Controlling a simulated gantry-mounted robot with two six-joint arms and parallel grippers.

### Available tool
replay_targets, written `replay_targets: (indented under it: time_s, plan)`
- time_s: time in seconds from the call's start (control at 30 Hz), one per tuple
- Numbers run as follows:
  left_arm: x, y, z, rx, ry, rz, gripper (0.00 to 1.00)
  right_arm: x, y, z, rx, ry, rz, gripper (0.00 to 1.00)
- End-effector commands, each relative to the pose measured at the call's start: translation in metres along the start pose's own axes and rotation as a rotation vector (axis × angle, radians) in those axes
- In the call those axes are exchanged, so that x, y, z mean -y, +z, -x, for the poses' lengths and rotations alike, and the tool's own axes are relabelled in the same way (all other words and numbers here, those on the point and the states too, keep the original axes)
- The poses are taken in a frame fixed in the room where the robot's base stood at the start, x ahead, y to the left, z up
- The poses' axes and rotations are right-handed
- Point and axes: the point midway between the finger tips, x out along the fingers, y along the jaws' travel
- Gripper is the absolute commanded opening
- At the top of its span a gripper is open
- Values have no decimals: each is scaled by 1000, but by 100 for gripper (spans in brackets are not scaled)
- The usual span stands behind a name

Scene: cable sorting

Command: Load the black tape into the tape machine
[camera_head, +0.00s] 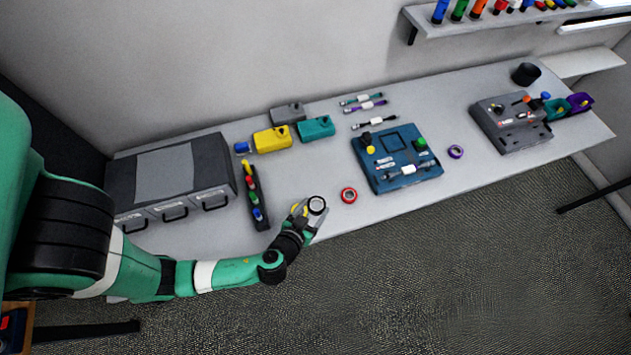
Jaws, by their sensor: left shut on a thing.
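Which device is the tape machine is not clear from the picture. A blue device (397,158) with yellow and green knobs stands mid-table, and a grey device (511,124) with an orange part stands farther right. My right gripper is not in view.
A red tape roll (349,195) lies just right of my left gripper; a purple roll (456,152) lies between the devices. A dark rack (254,196) and a drawer cabinet (170,178) stand left. Yellow (272,139) and teal (316,129) boxes stand behind.

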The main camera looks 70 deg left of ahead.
Motion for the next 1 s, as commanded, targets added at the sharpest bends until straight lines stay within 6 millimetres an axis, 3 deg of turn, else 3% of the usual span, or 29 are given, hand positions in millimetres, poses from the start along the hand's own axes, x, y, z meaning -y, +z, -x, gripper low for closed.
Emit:
replay_targets:
  time_s: [0.37, 0.57, 0.73, 1.0]
  plan:
    - [2, -1, -2, 0, -8, 6, 17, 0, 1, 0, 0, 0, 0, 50]
    - [2, -24, -16, -8, -39, 38, 17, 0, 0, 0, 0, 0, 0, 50]
    - [-33, -43, -25, -14, 12, 15, 17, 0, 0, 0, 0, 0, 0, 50]
    - [-102, -76, -4, -2, 266, -136, 17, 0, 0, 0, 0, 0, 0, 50]
